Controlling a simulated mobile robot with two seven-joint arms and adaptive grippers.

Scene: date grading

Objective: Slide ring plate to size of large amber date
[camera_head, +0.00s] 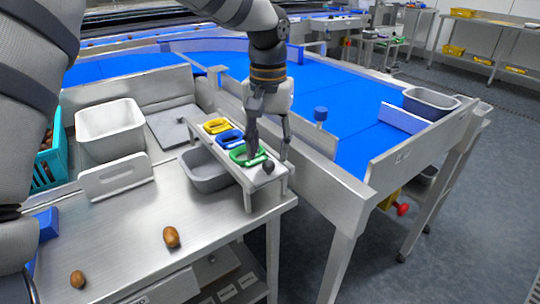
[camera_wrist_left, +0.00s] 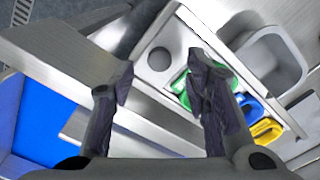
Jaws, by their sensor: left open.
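A raised metal stand (camera_head: 280,181) on the steel table carries a row of yellow (camera_head: 216,126), blue (camera_head: 229,138) and green (camera_head: 246,154) rings. A dark round spot (camera_head: 268,167) is at its near end; I cannot tell whether it is a hole or a knob. My left gripper (camera_head: 268,148) points down, open, at the green ring. In the left wrist view one finger overlaps the green ring (camera_wrist_left: 181,86); contact is unclear. The larger amber-brown date (camera_head: 171,237) lies on the table, with a smaller brown date (camera_head: 77,279) to its left. My right gripper is out of view.
A white bin (camera_head: 110,130) and a teal crate (camera_head: 48,160) stand at the left. A blue conveyor (camera_head: 325,100) with metal side walls runs behind and right of the stand. The table front is mostly clear.

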